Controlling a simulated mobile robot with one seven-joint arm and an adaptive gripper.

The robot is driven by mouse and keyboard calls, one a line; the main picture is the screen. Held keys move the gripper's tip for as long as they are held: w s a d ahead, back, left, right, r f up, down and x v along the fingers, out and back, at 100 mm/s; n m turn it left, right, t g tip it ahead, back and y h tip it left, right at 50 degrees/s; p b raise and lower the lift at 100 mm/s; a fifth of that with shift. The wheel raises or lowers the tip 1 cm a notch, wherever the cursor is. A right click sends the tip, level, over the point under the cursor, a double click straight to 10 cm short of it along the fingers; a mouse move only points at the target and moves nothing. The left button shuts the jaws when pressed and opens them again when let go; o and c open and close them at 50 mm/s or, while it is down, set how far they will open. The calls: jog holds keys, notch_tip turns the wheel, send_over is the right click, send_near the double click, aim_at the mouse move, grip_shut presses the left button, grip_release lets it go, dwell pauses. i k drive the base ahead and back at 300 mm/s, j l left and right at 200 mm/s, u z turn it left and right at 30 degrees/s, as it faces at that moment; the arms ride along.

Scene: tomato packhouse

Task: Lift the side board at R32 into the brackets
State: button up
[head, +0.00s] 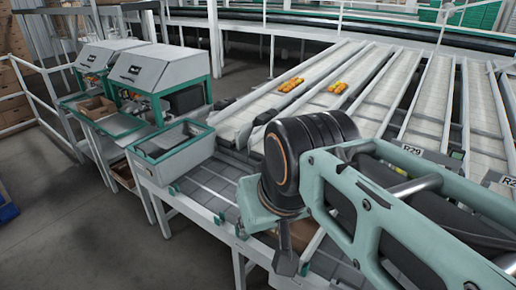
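My arm (350,200) crosses the right and lower middle of the head view, and its dark round joint hangs over the packing bench. I cannot make out my gripper or its fingers. A dark grey piece hangs below the joint, and I cannot tell what it belongs to. No label reading R32 shows. A label R29 (412,149) stands at the lower end of the lanes, and another label (509,181) is cut off at the right edge. I cannot pick out the side board or its brackets; my arm hides part of the bench.
Sloping pale lanes (437,97) with raised dividers fill the upper right, with orange-red tomatoes (291,84) on two lanes. A grey roller bench (200,187) runs below them. A green-edged tray unit (172,147) and two grey machines (140,69) stand left. Floor (90,225) is clear at lower left.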

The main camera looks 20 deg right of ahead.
aim_at(307, 255)
jog(key=i+z, duration=0.15)
jog(key=z, duration=0.25)
jog(key=i+z, duration=0.15)
jog(key=z, duration=0.25)
jog(key=i+z, duration=0.1)
jog(key=z, duration=0.25)
